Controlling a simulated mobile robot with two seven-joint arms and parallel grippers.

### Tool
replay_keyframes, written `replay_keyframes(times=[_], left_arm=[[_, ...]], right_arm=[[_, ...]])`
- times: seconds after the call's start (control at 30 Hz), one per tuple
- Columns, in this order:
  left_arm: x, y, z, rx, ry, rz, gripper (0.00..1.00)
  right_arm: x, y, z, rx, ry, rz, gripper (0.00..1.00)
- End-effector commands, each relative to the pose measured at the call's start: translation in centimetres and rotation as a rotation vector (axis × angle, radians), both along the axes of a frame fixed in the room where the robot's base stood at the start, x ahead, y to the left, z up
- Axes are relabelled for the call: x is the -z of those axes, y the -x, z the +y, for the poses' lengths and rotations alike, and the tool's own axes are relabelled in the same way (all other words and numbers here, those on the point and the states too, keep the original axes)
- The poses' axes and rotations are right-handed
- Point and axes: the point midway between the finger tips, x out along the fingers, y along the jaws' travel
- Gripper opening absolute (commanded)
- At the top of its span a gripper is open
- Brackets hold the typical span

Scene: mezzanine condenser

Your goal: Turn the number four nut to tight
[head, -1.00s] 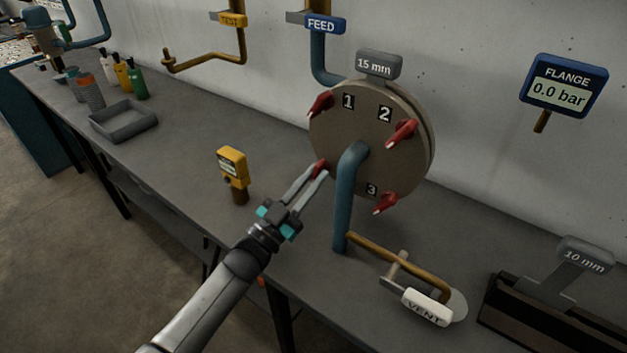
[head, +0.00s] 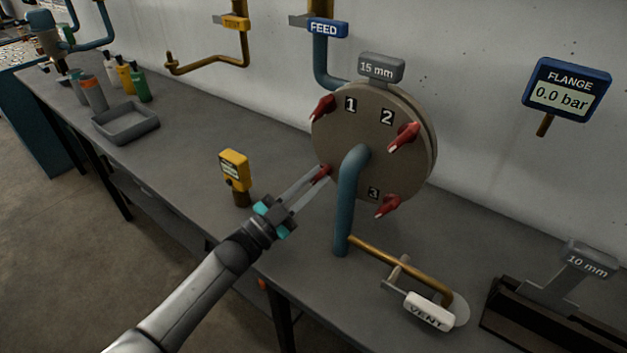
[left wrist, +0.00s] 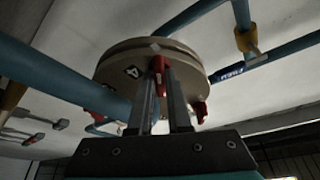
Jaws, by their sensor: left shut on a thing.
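A round tan flange (head: 400,165) stands on the bench, with red nuts by the painted numbers 1, 2 and 3. My left gripper (head: 322,178) is shut on the red number four nut (head: 322,173) at the flange's lower left. In the left wrist view the fingers (left wrist: 162,100) hold this red nut (left wrist: 158,66), and a 4 is painted on the flange (left wrist: 115,62) beside it. In the head view the 4 does not show. The flange gauge (head: 566,90) reads 0.0 bar. My right gripper is not in view.
A blue pipe (head: 346,210) rises in front of the flange, just right of my fingers. A yellow device (head: 234,170) stands left of them. The vent handle (head: 430,311) and a 10 mm rack (head: 545,318) are at the right. A grey tray (head: 125,131) is farther left.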

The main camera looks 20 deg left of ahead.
Motion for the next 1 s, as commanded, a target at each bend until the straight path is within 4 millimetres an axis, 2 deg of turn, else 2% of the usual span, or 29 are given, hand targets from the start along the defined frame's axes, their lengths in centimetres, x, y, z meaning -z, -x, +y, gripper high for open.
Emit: replay_keyframes(times=[0.1, 0.13, 0.4, 0.77, 1.0], left_arm=[[0.1, 0.0, 0.0, -0.002, -0.004, 0.0, 0.0], [0.0, 0.0, 0.0, -0.002, -0.004, 0.0, 0.17], [0.0, 0.0, 0.0, 0.0, -0.002, 0.0, 0.46], [0.4, 0.6, 0.4, -0.001, -0.001, 0.003, 0.46], [1.8, 4.0, 2.5, -0.001, -0.003, 0.006, 0.46]], right_arm=[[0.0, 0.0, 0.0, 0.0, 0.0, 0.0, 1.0], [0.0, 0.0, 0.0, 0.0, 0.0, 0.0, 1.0], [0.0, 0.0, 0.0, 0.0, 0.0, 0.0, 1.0], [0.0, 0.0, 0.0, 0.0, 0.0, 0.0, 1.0], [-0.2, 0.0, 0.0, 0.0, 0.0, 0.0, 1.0]])
